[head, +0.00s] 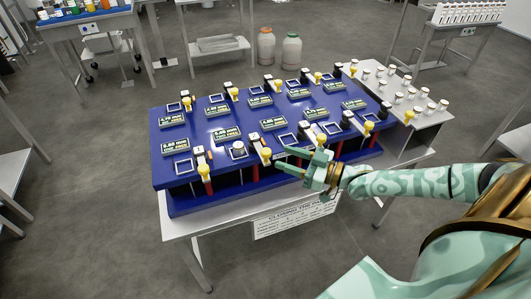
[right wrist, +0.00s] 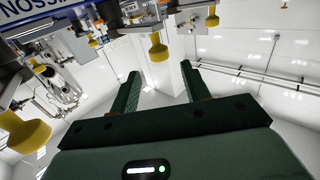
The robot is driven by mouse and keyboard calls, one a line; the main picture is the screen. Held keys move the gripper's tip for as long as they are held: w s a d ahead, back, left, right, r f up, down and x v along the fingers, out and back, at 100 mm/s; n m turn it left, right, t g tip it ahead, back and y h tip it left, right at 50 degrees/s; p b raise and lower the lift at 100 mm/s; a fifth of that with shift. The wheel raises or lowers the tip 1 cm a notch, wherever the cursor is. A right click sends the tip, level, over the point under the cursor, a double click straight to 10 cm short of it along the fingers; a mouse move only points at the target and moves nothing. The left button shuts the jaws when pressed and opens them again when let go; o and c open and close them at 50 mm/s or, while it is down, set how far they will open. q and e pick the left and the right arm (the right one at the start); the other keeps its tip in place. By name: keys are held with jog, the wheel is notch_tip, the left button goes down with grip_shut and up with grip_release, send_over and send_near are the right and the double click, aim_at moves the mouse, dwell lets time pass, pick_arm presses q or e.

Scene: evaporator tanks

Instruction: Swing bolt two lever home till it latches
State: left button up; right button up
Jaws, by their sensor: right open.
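A blue bench-top unit (head: 200,133) carries several small bolts with yellow-knobbed levers. In the head view, the front row's second lever from the left has its yellow knob (head: 266,154) hanging at the front edge. I cannot read which bolt is number two, or whether that one is latched. My right gripper (head: 280,159) is open and empty, with its fingers pointing left toward that knob, close to its right side. In the right wrist view, a yellow knob (right wrist: 158,49) shows beyond the open green fingers, between their tips. My left gripper is not in view.
More yellow knobs line the front edge, one left (head: 203,170) and one right (head: 318,140) of the gripper. A side shelf (head: 422,120) at the right holds several small white-topped pieces. A printed sign (head: 294,216) hangs at the table front. Floor in front is clear.

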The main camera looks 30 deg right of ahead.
aim_at(266, 151)
jog(key=x, duration=0.7)
jog(key=shift+b, duration=0.4)
jog(key=shift+a, duration=0.1)
grip_shut()
